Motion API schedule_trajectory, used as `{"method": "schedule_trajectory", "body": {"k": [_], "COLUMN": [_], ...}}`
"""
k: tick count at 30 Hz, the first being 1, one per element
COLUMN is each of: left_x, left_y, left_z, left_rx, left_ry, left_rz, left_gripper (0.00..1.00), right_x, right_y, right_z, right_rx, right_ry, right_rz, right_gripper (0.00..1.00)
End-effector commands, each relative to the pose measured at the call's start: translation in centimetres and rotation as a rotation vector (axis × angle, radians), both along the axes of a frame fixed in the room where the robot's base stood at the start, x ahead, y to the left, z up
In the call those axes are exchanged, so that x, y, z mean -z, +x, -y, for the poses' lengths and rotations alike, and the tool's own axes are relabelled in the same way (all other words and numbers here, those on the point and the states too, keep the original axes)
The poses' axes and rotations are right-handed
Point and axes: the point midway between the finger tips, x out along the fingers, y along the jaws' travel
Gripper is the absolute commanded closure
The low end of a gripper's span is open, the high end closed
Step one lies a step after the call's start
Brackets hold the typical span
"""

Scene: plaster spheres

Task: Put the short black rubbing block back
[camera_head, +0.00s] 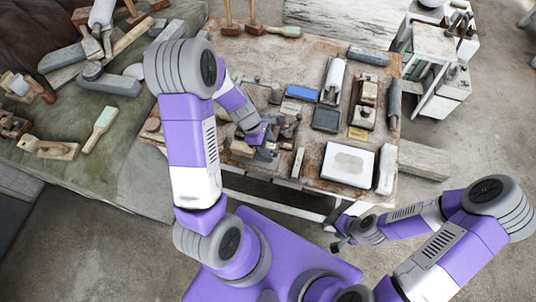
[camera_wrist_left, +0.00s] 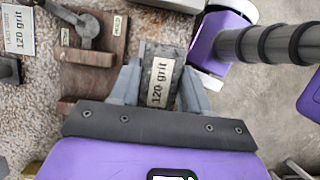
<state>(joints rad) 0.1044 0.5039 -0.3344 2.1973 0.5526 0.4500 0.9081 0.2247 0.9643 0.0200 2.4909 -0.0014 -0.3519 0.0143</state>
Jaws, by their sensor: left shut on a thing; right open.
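My left gripper (camera_head: 264,152) is over the front part of the work table, left of its middle. In the left wrist view its two fingers (camera_wrist_left: 159,92) are shut on a short dark block (camera_wrist_left: 168,52), one finger on each side. The block carries a pale label reading "120 grit" (camera_wrist_left: 160,84). A second "120 grit" label (camera_wrist_left: 18,30) lies on the table at the upper left of that view. My right gripper (camera_head: 341,243) is open, low and in front of the table, away from the objects.
A wooden piece with a grey lever (camera_wrist_left: 88,35) is left of the held block. The crowded work table (camera_head: 225,48) also bears a black tray (camera_head: 326,119), a blue block (camera_head: 301,92) and a pale slab (camera_head: 348,163). A cloth-covered bench (camera_head: 60,120) stands at the left.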

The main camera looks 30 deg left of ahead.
Motion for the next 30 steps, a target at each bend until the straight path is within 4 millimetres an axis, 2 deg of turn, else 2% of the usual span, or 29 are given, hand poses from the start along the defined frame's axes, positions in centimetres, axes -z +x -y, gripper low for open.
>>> {"method": "schedule_trajectory", "body": {"k": [1,3,10,16,28,29,30], "left_x": [1.5,2.6,4.3,7.1,7.6,7.5,7.5], "left_y": [0.0,0.0,0.1,0.0,0.1,0.1,0.1], "left_z": [0.0,0.0,0.0,0.0,0.0,0.0,0.0], "left_rx": [0.000,0.002,0.005,0.007,0.009,0.008,0.008], "left_ry": [-0.001,-0.001,0.000,-0.001,0.000,0.001,0.001], "left_rz": [-0.003,-0.002,0.000,0.000,0.003,0.002,0.002], "left_gripper": [0.87,0.87,0.87,0.87,0.87,0.49,0.43], "right_x": [0.7,1.0,1.4,2.2,2.6,2.5,2.4], "right_y": [0.0,0.0,0.0,0.0,0.0,0.0,0.0], "right_z": [0.0,0.0,0.0,0.0,0.0,0.0,0.0], "right_rx": [0.000,0.001,0.000,0.000,0.000,0.000,0.000], "right_ry": [0.000,0.000,0.000,0.000,0.000,0.000,0.000], "right_rz": [0.000,0.000,0.000,0.000,0.000,0.000,0.000], "right_gripper": [0.46,0.46,0.46,0.46,0.46,0.46,0.46]}}
